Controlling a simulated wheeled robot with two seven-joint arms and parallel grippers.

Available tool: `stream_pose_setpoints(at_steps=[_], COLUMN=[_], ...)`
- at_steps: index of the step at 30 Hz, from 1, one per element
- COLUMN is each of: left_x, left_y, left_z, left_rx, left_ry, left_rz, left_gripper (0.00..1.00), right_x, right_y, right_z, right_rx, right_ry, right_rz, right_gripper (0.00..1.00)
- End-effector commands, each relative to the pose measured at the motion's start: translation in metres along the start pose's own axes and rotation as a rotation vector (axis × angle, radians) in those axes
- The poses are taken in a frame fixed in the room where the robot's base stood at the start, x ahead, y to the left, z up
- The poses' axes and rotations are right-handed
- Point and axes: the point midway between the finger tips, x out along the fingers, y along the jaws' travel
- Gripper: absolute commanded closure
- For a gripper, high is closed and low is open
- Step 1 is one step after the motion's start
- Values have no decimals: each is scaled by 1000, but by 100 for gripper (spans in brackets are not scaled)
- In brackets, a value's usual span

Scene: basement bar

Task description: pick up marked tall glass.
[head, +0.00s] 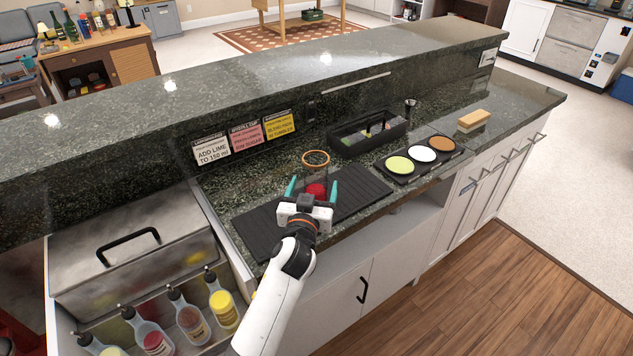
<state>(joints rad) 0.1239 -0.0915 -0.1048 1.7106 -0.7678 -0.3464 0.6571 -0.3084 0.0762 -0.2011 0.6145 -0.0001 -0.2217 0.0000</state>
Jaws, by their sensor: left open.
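A tall clear glass (315,171) with an orange ring at its top and red low down stands on the black ribbed bar mat (262,232). My left gripper (312,187) is open, its two teal fingertips on either side of the lower part of the glass as seen from here. I cannot tell whether the fingers touch the glass. The gripper body hides the foot of the glass. My right gripper is not in view.
A black caddy (367,135) and a black tray with green, white and brown dishes (421,154) lie right of the glass. A sponge (473,121) is farther right. Recipe cards (246,136) stand behind. Bottles (222,304) and a steel lid (130,262) are at left.

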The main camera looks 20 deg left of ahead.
Motion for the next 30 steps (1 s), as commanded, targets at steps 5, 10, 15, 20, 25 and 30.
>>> stream_pose_setpoints(at_steps=[5,10,15,20,25,30], left_x=[22,35,61,75,77,76], left_y=[0,2,4,4,4,4], left_z=[1,4,7,6,5,5], left_rx=[0,2,0,0,0,0], left_ry=[0,0,0,0,0,0], left_rz=[0,1,1,0,0,0], left_gripper=[21,21,21,21,21,38], right_x=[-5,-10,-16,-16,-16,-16], right_y=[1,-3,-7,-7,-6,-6], right_z=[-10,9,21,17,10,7], right_rx=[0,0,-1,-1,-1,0], right_ry=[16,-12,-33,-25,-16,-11], right_rz=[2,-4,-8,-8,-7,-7], right_gripper=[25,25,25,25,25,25])
